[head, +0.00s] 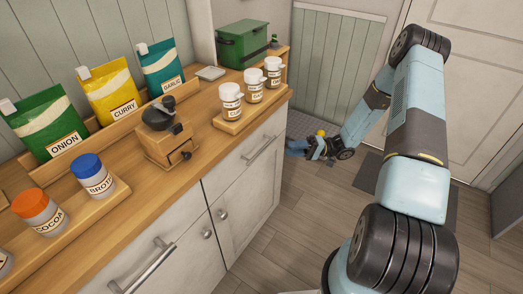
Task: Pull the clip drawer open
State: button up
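No drawer in view carries a readable "clip" label, so I cannot tell which one is meant. The cabinet has a right drawer front (245,155) with a bar handle (262,148) and a left drawer front (112,278) with a bar handle (144,267). Both look closed. A wooden grinder (165,147) on the counter has a small knobbed drawer (181,155) near its base. My gripper (308,148) is low and far off, right of the cabinet and apart from it. It is too small to tell whether its fingers are open.
The wooden counter (120,222) bears spice pouches, several jars, a right jar tray (262,103) and a green box (242,46). Cabinet doors with round knobs (222,214) are below. Wooden floor (300,220) is clear right of the cabinet; a white door (470,65) stands behind.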

aim_at(262, 150)
jog(key=a, duration=0.4)
jog(key=s+a+r, duration=0.1)
jog(key=a, duration=0.7)
jog(key=shift+s+r, duration=0.3)
jog(key=shift+r, duration=0.05)
grip_shut()
